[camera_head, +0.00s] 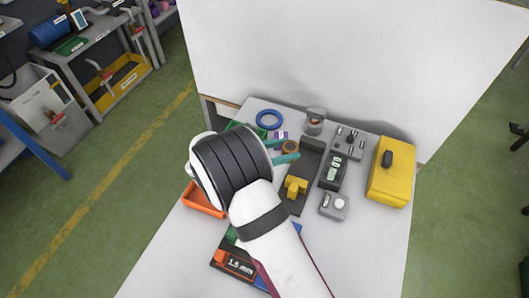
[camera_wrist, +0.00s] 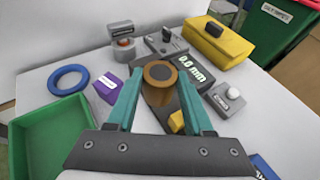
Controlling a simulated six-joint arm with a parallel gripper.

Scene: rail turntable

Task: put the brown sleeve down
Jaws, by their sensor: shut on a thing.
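The brown sleeve (camera_wrist: 160,74) is a short, round piece with a dark centre on top. It sits between the teal fingers of my gripper (camera_wrist: 160,84), which is shut on it. In the head view the sleeve (camera_head: 290,147) shows at the tips of my gripper (camera_head: 287,152), close to the dark rail (camera_head: 297,205). The rail carries a yellow block (camera_head: 295,187). The sleeve overlaps the rail's far part in the wrist view, and its underside is hidden. I cannot tell whether it touches the rail or hangs above it.
A blue ring (camera_wrist: 68,80), a purple block (camera_wrist: 108,88) and a green tray (camera_wrist: 45,135) lie left of the sleeve. A 0.0 mm display (camera_wrist: 190,72), a grey button box (camera_wrist: 226,99) and a yellow case (camera_head: 390,172) stand right. A grey holder (camera_head: 314,121) stands behind.

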